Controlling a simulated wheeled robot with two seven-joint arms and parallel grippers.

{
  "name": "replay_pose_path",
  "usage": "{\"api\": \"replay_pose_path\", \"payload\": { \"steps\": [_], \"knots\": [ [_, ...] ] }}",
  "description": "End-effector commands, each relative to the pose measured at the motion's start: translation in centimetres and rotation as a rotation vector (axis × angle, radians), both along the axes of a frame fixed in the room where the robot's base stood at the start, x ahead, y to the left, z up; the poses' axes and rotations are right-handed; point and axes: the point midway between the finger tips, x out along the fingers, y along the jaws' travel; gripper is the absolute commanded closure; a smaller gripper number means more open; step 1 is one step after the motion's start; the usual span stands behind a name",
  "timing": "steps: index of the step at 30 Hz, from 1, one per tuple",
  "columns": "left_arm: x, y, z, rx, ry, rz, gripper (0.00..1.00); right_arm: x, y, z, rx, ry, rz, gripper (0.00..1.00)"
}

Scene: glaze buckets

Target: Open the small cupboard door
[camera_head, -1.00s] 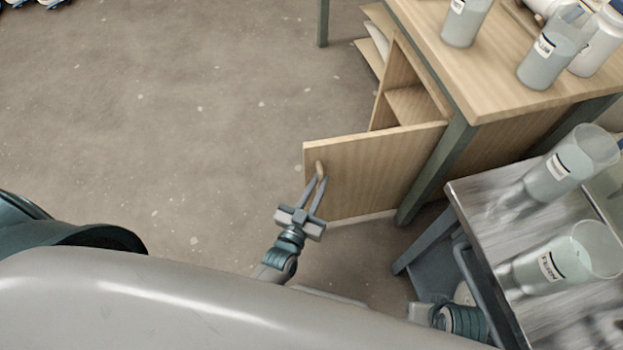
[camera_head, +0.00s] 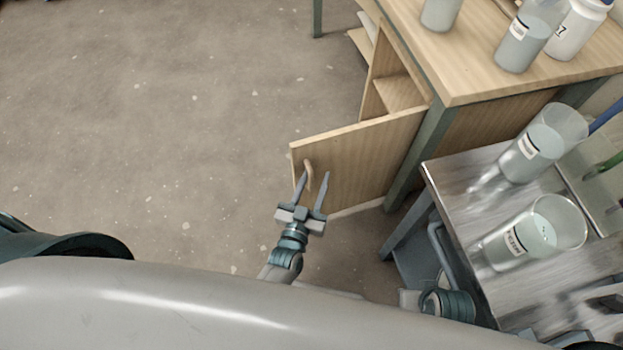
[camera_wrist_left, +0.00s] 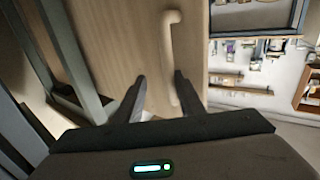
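The small cupboard door (camera_head: 360,165) is light wood and stands swung wide open from the cupboard under the wooden table. Its pale curved handle (camera_head: 309,174) is near the door's free edge. It also shows in the left wrist view (camera_wrist_left: 167,50). My left gripper (camera_head: 313,178) is open, its fingers spread just in front of the door by the handle. In the left wrist view the handle's lower end lies between the fingertips (camera_wrist_left: 160,85); I cannot tell whether they touch it. The cupboard's inside (camera_head: 398,92) shows a shelf. My right gripper is not in view.
A metal-topped table (camera_head: 470,200) with clear labelled beakers (camera_head: 530,235) stands close on the right. Several containers stand on the wooden table (camera_head: 450,60). The floor (camera_head: 150,120) to the left of the door is clear.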

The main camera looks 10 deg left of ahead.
Motion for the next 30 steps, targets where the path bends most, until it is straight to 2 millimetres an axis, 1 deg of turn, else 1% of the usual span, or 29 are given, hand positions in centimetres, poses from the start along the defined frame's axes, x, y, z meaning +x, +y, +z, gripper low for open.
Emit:
{"api": "replay_pose_path", "payload": {
  "steps": [1,25,30],
  "knots": [
    [0.21,-0.12,0.34,-0.002,-0.007,-0.001,0.7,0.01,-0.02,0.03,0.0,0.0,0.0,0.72],
    [-0.02,0.47,0.15,0.001,-0.006,0.006,0.7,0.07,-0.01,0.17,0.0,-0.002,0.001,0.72],
    [-0.56,0.52,0.04,0.002,-0.003,0.006,0.7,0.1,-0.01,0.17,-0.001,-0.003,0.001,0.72]
  ]
}}
